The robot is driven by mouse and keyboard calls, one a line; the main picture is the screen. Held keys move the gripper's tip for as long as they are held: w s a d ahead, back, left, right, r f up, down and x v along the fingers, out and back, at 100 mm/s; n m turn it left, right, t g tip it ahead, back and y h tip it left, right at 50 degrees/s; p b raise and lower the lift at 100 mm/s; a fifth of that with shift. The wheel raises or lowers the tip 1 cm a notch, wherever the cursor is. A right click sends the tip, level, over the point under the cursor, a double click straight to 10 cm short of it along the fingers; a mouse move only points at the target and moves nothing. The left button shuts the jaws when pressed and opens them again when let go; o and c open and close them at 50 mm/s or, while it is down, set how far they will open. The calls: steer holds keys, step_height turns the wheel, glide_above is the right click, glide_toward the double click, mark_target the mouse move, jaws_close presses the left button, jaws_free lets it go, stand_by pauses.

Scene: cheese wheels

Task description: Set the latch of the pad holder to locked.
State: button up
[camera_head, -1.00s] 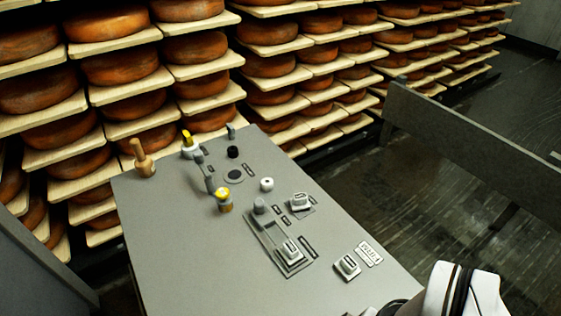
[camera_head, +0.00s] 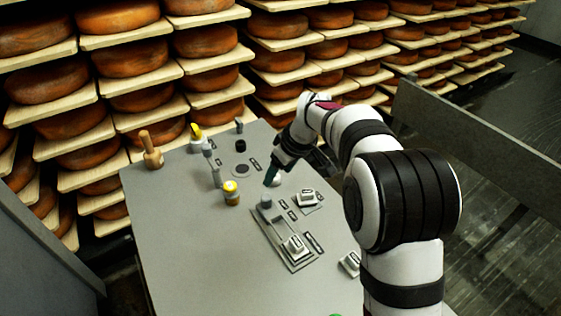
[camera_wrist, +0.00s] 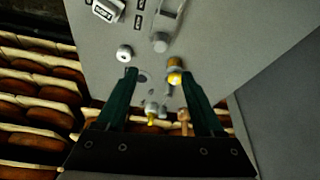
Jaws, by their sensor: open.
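A grey panel (camera_head: 180,255) carries several small fittings, and I cannot tell for certain which is the pad holder's latch. A rectangular slotted frame (camera_head: 258,232) has a grey round knob (camera_head: 266,201) at its far end and a pale labelled block (camera_head: 295,246) at its near end. Another pale block (camera_head: 307,198) sits right of it. My gripper (camera_head: 270,175) is above the panel near a white round knob (camera_head: 278,181). In the wrist view my gripper (camera_wrist: 159,74) is open and empty, its dark green fingers apart. The grey knob (camera_wrist: 160,42) shows beyond the fingertips.
A yellow-capped jar (camera_head: 231,193), a grey post (camera_head: 214,168), a wooden peg (camera_head: 152,150) and a yellow-topped fitting (camera_head: 196,136) stand left of the gripper. A further block (camera_head: 350,263) is partly behind my arm. Cheese shelves (camera_head: 130,70) line the back. The panel's front left is bare.

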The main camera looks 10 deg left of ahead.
mark_target(266, 196)
steer(key=x, duration=1.5)
steer(key=shift+f, duration=0.15)
steer(key=shift+c, duration=0.2)
jaws_close()
stand_by(0.3)
